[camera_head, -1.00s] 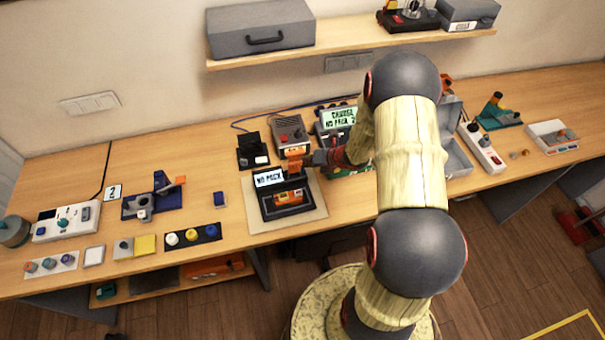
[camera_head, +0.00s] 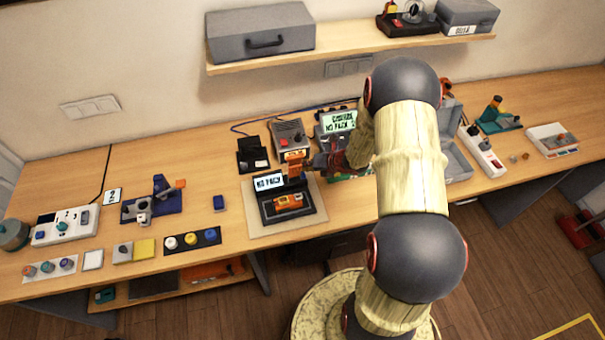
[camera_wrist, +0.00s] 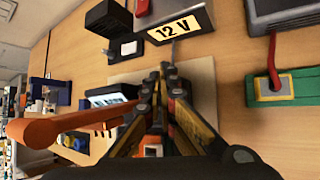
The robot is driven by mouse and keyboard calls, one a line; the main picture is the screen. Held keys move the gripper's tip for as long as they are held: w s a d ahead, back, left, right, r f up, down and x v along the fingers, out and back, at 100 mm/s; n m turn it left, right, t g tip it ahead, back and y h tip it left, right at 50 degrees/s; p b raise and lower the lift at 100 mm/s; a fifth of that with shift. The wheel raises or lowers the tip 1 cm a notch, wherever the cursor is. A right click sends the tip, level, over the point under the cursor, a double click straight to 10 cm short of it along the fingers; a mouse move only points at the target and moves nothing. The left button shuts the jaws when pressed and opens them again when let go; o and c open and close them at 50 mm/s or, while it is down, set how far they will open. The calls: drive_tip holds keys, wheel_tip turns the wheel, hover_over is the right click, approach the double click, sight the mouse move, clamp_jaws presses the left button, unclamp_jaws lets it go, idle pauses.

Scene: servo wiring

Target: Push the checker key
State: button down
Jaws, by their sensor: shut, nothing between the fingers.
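The black checker (camera_head: 268,211) stands on a beige mat (camera_head: 252,226), with a lit screen (camera_head: 269,182) reading NO PACK. Orange parts (camera_head: 289,201) show in its front. In the wrist view its screen (camera_wrist: 108,97) is left of my fingers, partly covered by an orange bar. My gripper (camera_wrist: 167,72) is shut and empty, its fingertips together over the mat by the checker. In the head view my gripper (camera_head: 296,171) is at the checker's back right corner. I cannot make out the key or tell whether the fingers touch the checker.
A grey box (camera_head: 290,133) with a 12 V label (camera_wrist: 182,27) stands behind the checker. A black block (camera_head: 252,153) is to its left. A green-screened unit (camera_head: 338,121) is at the back right.

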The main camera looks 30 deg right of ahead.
sight(304, 173)
drive_tip(key=shift+f, duration=0.2)
idle(0.4)
drive_tip(key=shift+f+b, duration=0.25)
drive_tip(key=shift+b, duration=0.4)
drive_tip(key=shift+f+b, duration=0.55)
drive_tip(key=shift+b, duration=0.05)
idle(0.5)
drive_tip(key=shift+r, duration=0.2)
drive_tip(key=shift+r+p, duration=0.55)
drive_tip(key=shift+r, duration=0.25)
drive_tip(key=shift+r+p, duration=1.6)
drive_tip(key=shift+r, duration=0.95)
